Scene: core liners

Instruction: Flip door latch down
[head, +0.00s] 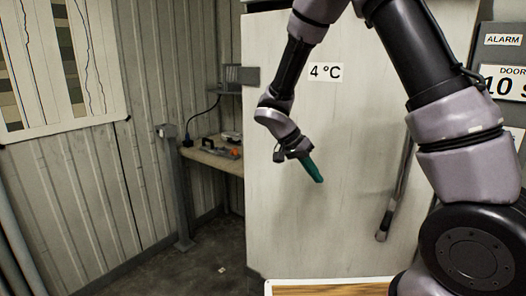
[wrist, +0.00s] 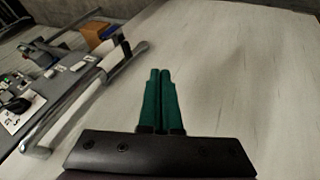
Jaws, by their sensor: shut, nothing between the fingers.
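The pale door (head: 345,220) with a "4 °C" label fills the middle of the head view; its face also fills the right of the wrist view (wrist: 250,75). A long grey metal bar (head: 398,188), which looks like the door's handle or latch, stands near the door's right side. Its upper part is hidden behind my arm. In the wrist view the bar (wrist: 72,104) runs slantwise at the left. My gripper (head: 319,179) has green fingers, closed together and empty. It is in front of the door, left of the bar and apart from it. The fingers also show in the wrist view (wrist: 159,72).
A small bench (head: 215,158) with tools stands left of the door. A grey panel (head: 500,50) with "ALARM" and "DOOR" signs is at the right. A wooden-topped surface (head: 330,289) is at the bottom. The floor at lower left is mostly clear.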

